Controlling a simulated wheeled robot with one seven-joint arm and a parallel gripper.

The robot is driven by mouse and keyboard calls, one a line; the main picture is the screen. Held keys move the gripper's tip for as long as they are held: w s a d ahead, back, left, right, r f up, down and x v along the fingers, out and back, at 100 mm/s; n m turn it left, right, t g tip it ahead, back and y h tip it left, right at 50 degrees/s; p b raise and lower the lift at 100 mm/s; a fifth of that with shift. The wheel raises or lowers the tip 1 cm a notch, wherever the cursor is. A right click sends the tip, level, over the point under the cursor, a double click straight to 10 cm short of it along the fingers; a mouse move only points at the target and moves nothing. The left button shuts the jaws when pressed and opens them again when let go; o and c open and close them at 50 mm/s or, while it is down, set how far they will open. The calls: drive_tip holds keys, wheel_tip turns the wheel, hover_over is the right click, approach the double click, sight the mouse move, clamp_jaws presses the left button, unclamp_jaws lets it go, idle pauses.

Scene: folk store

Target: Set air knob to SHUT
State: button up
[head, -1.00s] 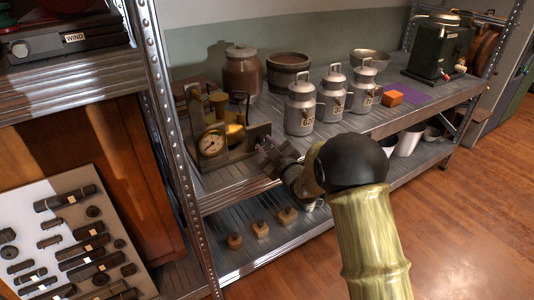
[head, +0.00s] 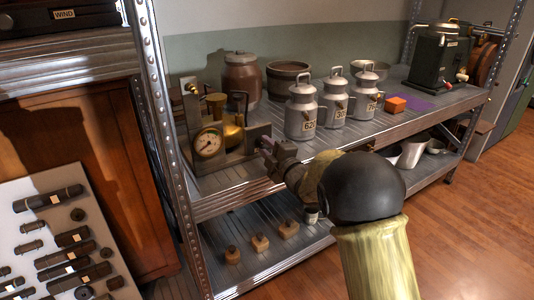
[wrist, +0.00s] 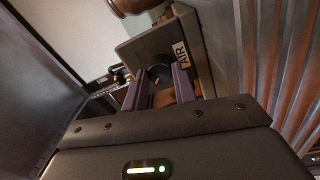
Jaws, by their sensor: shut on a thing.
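The dark round air knob (wrist: 158,73) sits on the grey end plate (wrist: 140,48) of the apparatus, beside an AIR label (wrist: 181,54), in the wrist view. My gripper (wrist: 160,84) has its two purple fingers on either side of the knob and is shut on it. In the head view my gripper (head: 264,145) reaches the right end of the apparatus, which has a dial gauge (head: 208,142) and brass parts (head: 232,132). There the knob is hidden by the gripper. I cannot read the knob's setting.
The apparatus stands on a metal shelf (head: 350,135) behind an upright post (head: 165,130). Several numbered cans (head: 301,110), a brown jar (head: 241,75) and a wooden tub (head: 288,78) stand to its right and behind. Small wooden blocks (head: 260,242) lie on the lower shelf.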

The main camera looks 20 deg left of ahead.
drive_tip(key=shift+f, duration=0.15)
idle(0.3)
drive_tip(key=o, duration=1)
drive_tip(key=shift+c, duration=0.2)
drive_tip(key=shift+s+d, duration=0.1)
drive_tip(key=shift+d, duration=0.05)
drive_tip(key=r+p+v, duration=0.1)
drive_tip(key=p+v, duration=0.1)
drive_tip(key=v, duration=1.5)
drive_tip(key=shift+f, duration=0.4)
drive_tip(key=shift+d, duration=0.15)
